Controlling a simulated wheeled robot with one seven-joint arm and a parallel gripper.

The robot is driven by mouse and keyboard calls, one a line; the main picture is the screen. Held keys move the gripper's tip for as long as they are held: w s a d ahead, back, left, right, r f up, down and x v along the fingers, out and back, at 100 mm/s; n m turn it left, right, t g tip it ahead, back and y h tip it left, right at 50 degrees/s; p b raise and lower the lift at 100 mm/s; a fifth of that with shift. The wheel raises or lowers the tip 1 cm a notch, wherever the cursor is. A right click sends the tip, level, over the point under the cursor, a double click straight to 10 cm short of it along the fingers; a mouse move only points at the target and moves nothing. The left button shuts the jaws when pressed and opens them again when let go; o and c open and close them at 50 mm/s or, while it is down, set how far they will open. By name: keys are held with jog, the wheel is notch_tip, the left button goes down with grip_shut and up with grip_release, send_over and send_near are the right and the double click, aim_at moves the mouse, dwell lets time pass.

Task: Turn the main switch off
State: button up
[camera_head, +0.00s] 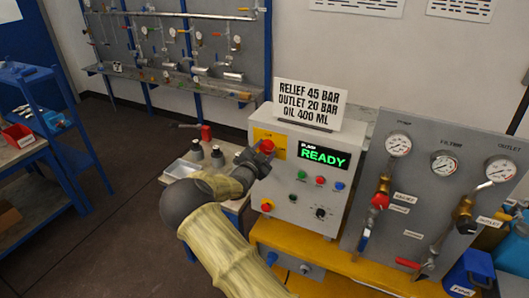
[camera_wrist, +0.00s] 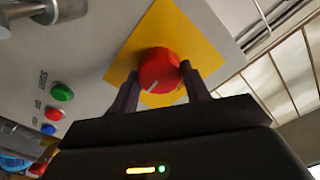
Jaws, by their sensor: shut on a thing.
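The main switch (camera_wrist: 158,71) is a round red knob with a white mark, set on a yellow plate (camera_wrist: 199,31) in the wrist view. In the head view the red knob (camera_head: 267,146) sits at the upper left of the grey control box (camera_head: 295,204). My gripper (camera_wrist: 158,82) is shut on the knob, with one dark finger on each side of it. The white mark points down and to the left in the wrist view. My gripper (camera_head: 254,160) partly covers the yellow plate in the head view. The box display (camera_head: 323,157) reads READY in green.
Green, red and blue buttons, a black dial and a lower red knob (camera_head: 267,205) are on the box front. A sign (camera_head: 310,103) stands on top. A gauge panel (camera_head: 425,190) with valves is at right. A side table with metal parts is at left.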

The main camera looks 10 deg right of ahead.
jog(key=n+b, duration=0.2)
jog(key=n, duration=0.6)
jog(key=shift+w+a, duration=0.1)
jog(key=n, duration=0.4)
jog(key=shift+r+n+p, duration=0.1)
jog(key=shift+n+p, duration=0.2)
jog(key=n+p, duration=0.1)
jog(key=n, duration=0.3)
jog(key=shift+a+n, duration=0.1)
jog(key=shift+n, duration=0.2)
jog(key=o, duration=1)
